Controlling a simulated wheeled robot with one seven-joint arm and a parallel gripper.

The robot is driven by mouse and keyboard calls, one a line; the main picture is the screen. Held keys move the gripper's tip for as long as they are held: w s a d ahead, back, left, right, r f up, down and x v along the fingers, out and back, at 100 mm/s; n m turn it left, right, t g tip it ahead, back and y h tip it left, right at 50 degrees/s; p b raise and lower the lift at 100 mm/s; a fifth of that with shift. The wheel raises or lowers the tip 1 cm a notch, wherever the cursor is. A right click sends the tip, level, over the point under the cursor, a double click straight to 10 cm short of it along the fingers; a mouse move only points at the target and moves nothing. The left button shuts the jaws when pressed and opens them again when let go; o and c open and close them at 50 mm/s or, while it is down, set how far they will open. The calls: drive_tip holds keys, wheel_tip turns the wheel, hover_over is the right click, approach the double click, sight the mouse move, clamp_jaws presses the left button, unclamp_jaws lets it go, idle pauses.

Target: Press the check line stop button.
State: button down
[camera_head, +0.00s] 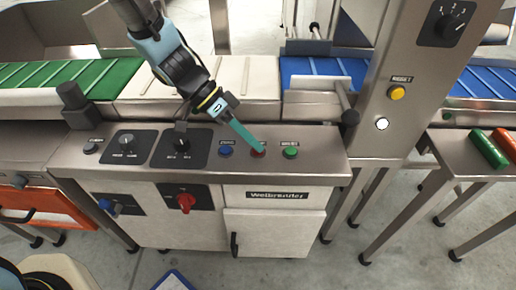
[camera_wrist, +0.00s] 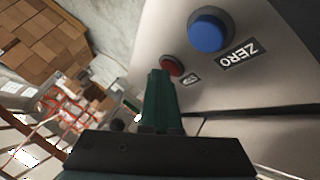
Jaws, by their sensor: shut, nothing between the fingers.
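A red button (camera_head: 258,154) sits on the sloped steel panel between a blue button (camera_head: 226,151) and a green button (camera_head: 290,152). My gripper (camera_head: 262,149) is shut and empty, its teal fingers reaching down to the red button and partly covering it. In the wrist view the fingertips (camera_wrist: 160,74) overlap the lower left edge of the red button (camera_wrist: 172,64). I cannot tell whether they touch it. The small label by the red button is too blurred to read. The blue button (camera_wrist: 208,32) is labelled ZERO.
Black dials (camera_head: 127,142) and a red rotary switch (camera_head: 185,202) are on the same cabinet. A yellow button (camera_head: 397,92) and a white button (camera_head: 382,124) are on the steel post at right. Conveyor belts run behind the panel.

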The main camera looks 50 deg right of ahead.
sight(252, 152)
drive_tip(key=shift+r, duration=0.85)
drive_tip(key=shift+p, duration=0.35)
drive_tip(key=shift+r+p, duration=1.2)
drive_tip(key=shift+r, duration=1.3)
drive_tip(key=shift+w, duration=0.1)
